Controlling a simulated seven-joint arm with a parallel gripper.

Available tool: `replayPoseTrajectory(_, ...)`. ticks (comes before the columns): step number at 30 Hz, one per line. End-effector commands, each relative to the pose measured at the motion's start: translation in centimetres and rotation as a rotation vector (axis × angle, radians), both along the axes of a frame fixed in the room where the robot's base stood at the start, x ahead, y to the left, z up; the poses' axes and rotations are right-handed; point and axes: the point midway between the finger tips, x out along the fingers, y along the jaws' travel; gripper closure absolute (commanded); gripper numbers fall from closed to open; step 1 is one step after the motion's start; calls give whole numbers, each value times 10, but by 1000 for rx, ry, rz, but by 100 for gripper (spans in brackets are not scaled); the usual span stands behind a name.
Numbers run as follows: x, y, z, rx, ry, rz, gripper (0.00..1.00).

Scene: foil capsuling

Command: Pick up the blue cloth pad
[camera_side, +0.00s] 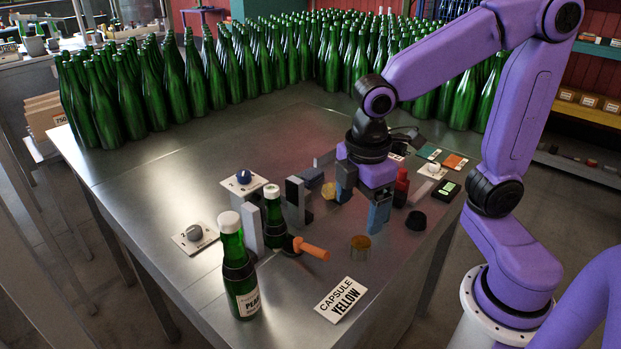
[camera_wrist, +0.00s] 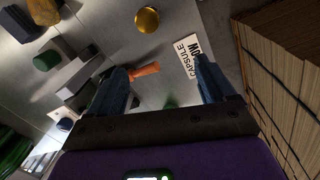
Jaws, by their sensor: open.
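The blue cloth pad (camera_side: 311,178) is a small blue piece among the dark and grey blocks mid-table in the side view. I cannot clearly pick it out in the dim wrist view. My gripper (camera_side: 361,207) is to the right of the pad, pointing down above the table. Its two blue-grey fingers are spread with nothing visible between them. In the wrist view my gripper (camera_wrist: 160,68) also shows its fingers wide apart, over the table near the orange handle.
Upright grey plates, a yellow capsule (camera_side: 328,190) and a dark block (camera_side: 294,190) crowd the pad. Two bottles, one labelled PEAR (camera_side: 239,280), stand left of an orange-handled tool (camera_side: 312,250). A gold cup (camera_side: 360,247) and a CAPSULE YELLOW card (camera_side: 341,299) lie in front. Green bottles fill the back.

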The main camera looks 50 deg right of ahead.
Motion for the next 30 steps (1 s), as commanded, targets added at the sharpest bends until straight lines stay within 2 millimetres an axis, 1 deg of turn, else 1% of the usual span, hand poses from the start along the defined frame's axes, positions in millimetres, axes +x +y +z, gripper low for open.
replayPoseTrajectory(1, 20, 3, 3, -18, -3, 15, 17)
replayPoseTrajectory(5, 67, 3, 11, -66, -10, 69, 17)
replayPoseTrajectory(6, 81, 2, 13, -82, -10, 86, 17)
replayPoseTrajectory(8, 103, -2, 16, -107, -8, 109, 17)
replayPoseTrajectory(12, 151, -15, 22, -163, 4, 160, 17)
replayPoseTrajectory(14, 170, -23, 23, -190, 14, 180, 17)
replayPoseTrajectory(15, 183, -29, 24, -205, 21, 193, 17)
replayPoseTrajectory(18, 213, -46, 26, -245, 44, 223, 17)
replayPoseTrajectory(21, 238, -66, 27, -282, 72, 251, 17)
replayPoseTrajectory(24, 257, -85, 28, -310, 98, 273, 17)
replayPoseTrajectory(27, 269, -99, 28, -330, 119, 289, 17)
replayPoseTrajectory(30, 275, -108, 29, -340, 133, 299, 17)
